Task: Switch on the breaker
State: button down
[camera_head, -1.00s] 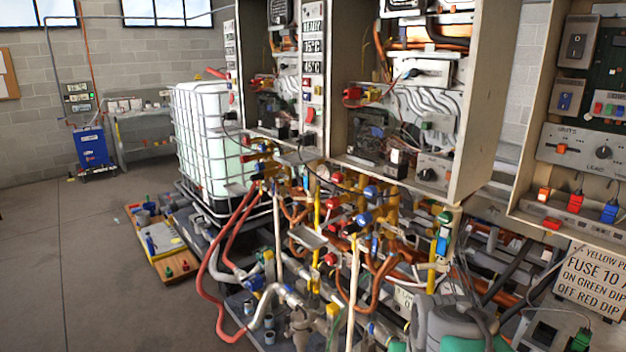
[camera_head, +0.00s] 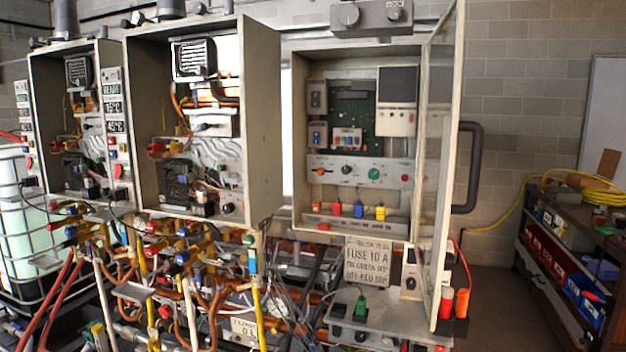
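An open control cabinet (camera_head: 290,160) stands at the centre right. On its back left a grey switch unit (camera_head: 317,97) sits above a blue switch (camera_head: 317,134); either may be the breaker, and their positions are too small to read. A panel (camera_head: 333,167) below carries an orange knob, a dark knob and a green knob. Red, blue and yellow plugs (camera_head: 358,209) sit along the bottom. My gripper is not in view.
The cabinet's glazed door (camera_head: 446,150) stands open, its edge toward me. Two heater cabinets (camera_head: 262,120) are on the left, over dense pipes and valves (camera_head: 180,250). A shelf cart (camera_head: 566,275) with yellow hose stands right. Some floor (camera_head: 487,300) is clear between.

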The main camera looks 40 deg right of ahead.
aim_at(315, 97)
jog(key=u, duration=1)
jog(key=i, duration=0.95)
jog(key=z, duration=0.25)
